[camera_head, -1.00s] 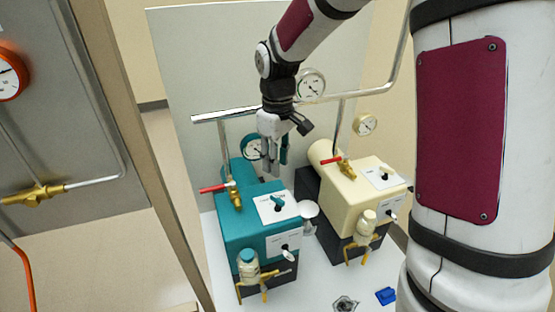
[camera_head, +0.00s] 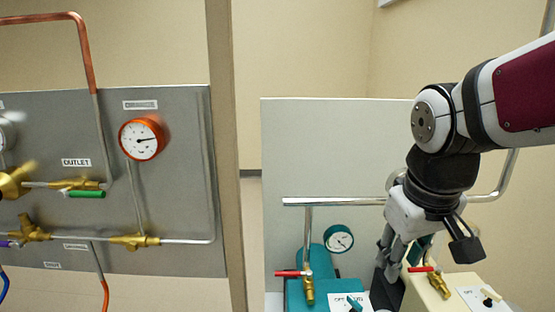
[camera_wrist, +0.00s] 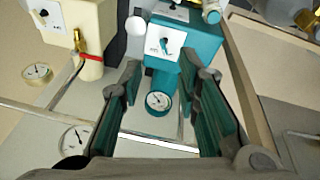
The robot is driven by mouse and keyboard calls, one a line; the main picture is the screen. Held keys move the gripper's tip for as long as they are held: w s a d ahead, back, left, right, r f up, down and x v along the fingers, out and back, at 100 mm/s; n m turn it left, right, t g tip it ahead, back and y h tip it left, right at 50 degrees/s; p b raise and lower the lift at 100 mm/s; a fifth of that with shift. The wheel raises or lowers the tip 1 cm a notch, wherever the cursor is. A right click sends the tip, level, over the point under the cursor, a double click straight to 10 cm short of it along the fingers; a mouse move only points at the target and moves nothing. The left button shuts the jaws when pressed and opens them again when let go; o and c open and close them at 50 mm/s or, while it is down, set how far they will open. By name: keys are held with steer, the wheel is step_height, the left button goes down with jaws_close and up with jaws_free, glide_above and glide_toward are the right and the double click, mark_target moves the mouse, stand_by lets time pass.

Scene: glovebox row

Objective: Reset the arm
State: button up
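My gripper (camera_head: 392,268) hangs at the right of the head view, fingers pointing down, above and between the teal machine (camera_head: 325,290) and the cream machine (camera_head: 430,297). In the wrist view my gripper (camera_wrist: 160,95) has its two green-padded fingers wide apart with nothing between them. The teal machine (camera_wrist: 195,55) and its round gauge (camera_wrist: 158,102) show beyond the fingers. The cream machine (camera_wrist: 85,25) is at the upper left. The lower parts of both machines are cut off in the head view.
A horizontal metal pipe (camera_head: 340,201) runs in front of a pale back panel (camera_head: 330,140), close to my gripper. A grey panel (camera_head: 180,190) at the left carries an orange gauge (camera_head: 142,139), brass valves and pipes. A post (camera_head: 228,150) stands between the panels.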

steer(key=s+r+m+t, duration=0.1)
steer(key=s+m+t, duration=0.1)
steer(key=s, duration=0.8)
steer(key=shift+s+r+m+y, duration=0.15)
steer(key=shift+r+m+y, duration=0.15)
steer(key=shift+r+y, duration=0.1)
steer(key=shift+a, duration=0.1)
stand_by(1.4)
